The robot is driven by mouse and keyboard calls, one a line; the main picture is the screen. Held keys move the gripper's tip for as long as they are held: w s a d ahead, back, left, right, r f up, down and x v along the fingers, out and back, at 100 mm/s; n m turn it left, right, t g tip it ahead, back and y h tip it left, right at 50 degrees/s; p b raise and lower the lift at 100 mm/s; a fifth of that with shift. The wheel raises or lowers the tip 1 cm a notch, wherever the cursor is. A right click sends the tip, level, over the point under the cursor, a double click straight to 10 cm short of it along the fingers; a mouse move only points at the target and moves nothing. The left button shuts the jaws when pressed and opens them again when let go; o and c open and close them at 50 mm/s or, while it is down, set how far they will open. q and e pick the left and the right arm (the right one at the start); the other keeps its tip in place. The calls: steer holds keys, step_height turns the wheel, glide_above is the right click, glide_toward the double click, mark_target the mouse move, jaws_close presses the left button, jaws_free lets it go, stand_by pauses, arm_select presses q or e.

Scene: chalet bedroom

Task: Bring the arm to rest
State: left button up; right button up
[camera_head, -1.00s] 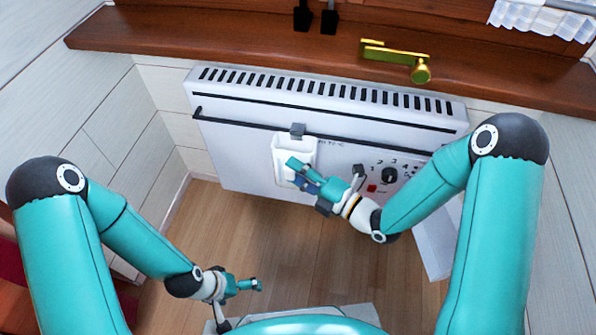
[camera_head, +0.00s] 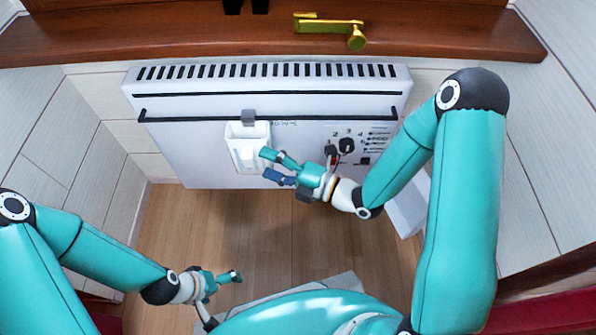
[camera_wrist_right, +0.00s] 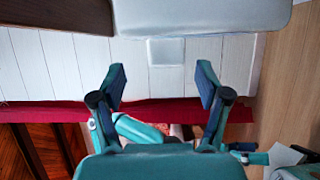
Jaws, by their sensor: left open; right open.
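My right arm (camera_head: 437,180) comes in from the right and reaches to the front of a white wall heater. Its gripper (camera_head: 268,166) is open, with nothing seen between its fingers. In the head view it lies just right of a white holder (camera_head: 235,135) on the heater front; I cannot tell if they touch. The right wrist view shows the two fingers spread apart (camera_wrist_right: 161,75) and the gap empty. My left arm (camera_head: 110,262) comes in from the lower left. Its gripper (camera_head: 226,278) is open and empty, low over the wooden floor.
The heater (camera_head: 190,165) has a black rail, a dial (camera_head: 347,146) and top vents. A brown wooden sill (camera_head: 170,40) with a brass handle (camera_head: 330,27) runs above it. Pale panelled walls (camera_head: 60,130) flank it. Open wooden floor (camera_head: 200,220) lies in front.

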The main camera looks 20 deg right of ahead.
steer(key=v, duration=0.8)
steer(key=a+f+g, duration=0.2)
steer(key=a+f, duration=0.1)
steer(key=a, duration=0.3)
step_height(320, 180, down, 12)
steer(key=s+m+g+h, duration=0.1)
steer(key=m+g+h, duration=0.2)
steer(key=m+h, duration=0.55)
steer(key=s+d+f+m+g, duration=0.25)
steer(key=s+f+m, duration=0.2)
steer(key=m, duration=0.65)
steer(key=s+d+f+m+g, duration=0.2)
steer(key=s+f+m+g, duration=0.3)
steer(key=m, duration=0.5)
step_height(320, 180, up, 38)
steer(key=s+t+p, duration=0.1)
steer(key=p, duration=3.6)
steer(key=shift+d+r+h, duration=0.2)
steer(key=shift+h, duration=0.25)
